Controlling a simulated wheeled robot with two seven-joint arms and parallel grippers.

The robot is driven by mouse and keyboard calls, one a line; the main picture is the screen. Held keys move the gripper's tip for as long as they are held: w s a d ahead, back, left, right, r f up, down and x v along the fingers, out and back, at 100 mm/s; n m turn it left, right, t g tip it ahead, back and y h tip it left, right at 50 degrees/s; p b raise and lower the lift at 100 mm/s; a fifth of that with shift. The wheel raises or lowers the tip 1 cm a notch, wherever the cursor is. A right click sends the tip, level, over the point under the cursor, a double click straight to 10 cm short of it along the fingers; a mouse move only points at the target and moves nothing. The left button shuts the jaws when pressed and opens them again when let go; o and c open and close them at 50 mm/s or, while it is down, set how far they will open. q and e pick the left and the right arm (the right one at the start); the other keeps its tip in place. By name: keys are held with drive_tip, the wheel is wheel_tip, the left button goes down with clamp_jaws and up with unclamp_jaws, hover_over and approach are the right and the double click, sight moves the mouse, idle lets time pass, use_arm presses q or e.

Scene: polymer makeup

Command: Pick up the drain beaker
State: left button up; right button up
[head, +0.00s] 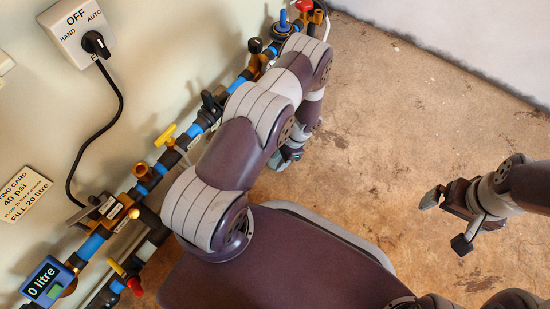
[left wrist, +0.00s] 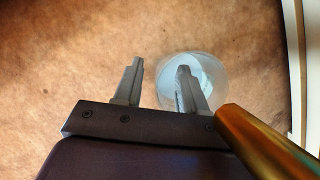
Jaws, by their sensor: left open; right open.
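The drain beaker (left wrist: 211,75) is a translucent, whitish round vessel, seen in the left wrist view at upper centre-right. My left gripper (left wrist: 160,66) is open. Its right finger overlaps the beaker in the picture, and its left finger lies over bare floor to the left. I cannot tell whether the finger is inside, above or beside the beaker. In the head view my left gripper (head: 285,158) is mostly hidden behind my left arm, and I cannot make out the beaker there. My right gripper (head: 445,220) is open and empty above the floor at the right.
A brass-coloured pipe (left wrist: 268,145) is close beside the left gripper's right side. A pipe run with valves (head: 142,172) follows the wall at left. A switch box (head: 75,28) and a gauge reading 0 litre (head: 46,282) are there. The brown floor (head: 420,110) is clear.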

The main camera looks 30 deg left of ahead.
use_arm(q)
clamp_jaws()
drive_tip(key=shift+r, duration=0.15)
